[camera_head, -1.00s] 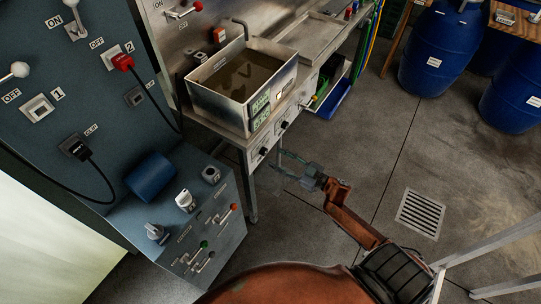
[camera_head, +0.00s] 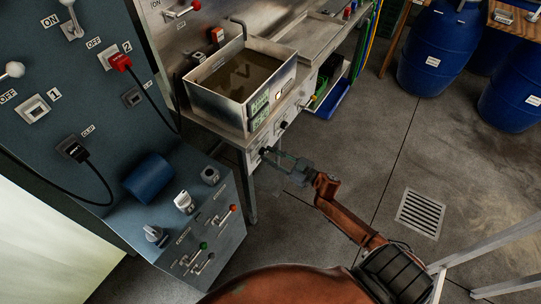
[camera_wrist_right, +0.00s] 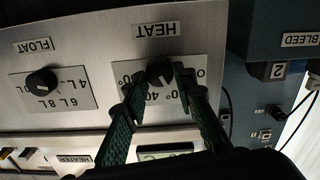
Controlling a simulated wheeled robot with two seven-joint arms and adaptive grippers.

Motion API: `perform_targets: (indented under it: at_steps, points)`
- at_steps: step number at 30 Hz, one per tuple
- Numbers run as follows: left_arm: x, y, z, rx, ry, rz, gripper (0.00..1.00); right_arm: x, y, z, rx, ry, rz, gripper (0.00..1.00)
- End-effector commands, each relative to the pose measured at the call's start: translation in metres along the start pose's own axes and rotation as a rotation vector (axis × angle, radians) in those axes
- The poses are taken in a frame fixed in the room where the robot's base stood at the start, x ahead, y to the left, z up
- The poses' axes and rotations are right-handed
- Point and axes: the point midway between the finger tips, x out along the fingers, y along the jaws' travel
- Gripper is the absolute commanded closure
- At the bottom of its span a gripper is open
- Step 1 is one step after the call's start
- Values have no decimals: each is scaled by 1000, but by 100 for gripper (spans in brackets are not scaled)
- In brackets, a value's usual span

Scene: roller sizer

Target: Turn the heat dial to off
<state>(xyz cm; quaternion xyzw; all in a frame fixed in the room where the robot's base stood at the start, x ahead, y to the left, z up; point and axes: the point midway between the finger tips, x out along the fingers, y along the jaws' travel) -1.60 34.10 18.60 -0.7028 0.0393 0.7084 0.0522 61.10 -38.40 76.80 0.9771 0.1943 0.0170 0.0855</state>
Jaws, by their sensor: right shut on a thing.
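The heat dial (camera_wrist_right: 160,72) is a black round knob with a pale pointer line on a plate under the upside-down HEAT label (camera_wrist_right: 156,30). In the head view, it is the small dark knob (camera_head: 263,151) on the front of the steel bench. My right gripper (camera_wrist_right: 157,84) has one green finger on each side of the knob and is shut on it. In the head view, the right gripper (camera_head: 272,157) reaches the bench front from the right. The fingers hide part of the scale. My left gripper is not in view.
A steel tank of brown liquid (camera_head: 211,90) stands on the bench above the dial. The float dial (camera_wrist_right: 41,82) is beside the heat dial. A blue control cabinet (camera_head: 218,241) with levers stands left of the bench. The floor on the right is clear around a drain grate (camera_head: 420,213).

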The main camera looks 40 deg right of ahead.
Motion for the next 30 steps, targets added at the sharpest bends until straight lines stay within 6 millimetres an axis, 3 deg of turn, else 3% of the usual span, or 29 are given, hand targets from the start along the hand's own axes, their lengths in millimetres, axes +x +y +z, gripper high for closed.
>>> perform_targets:
  at_steps: [8, 19, 30]
  points:
    - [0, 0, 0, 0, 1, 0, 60, 0, 0, 0, 0, 0, 0, 99]
    - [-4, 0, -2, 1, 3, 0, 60, 0, 0, 0, -79, 0, 1, 99]
    - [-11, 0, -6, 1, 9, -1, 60, 0, -1, 0, -373, 0, 1, 99]
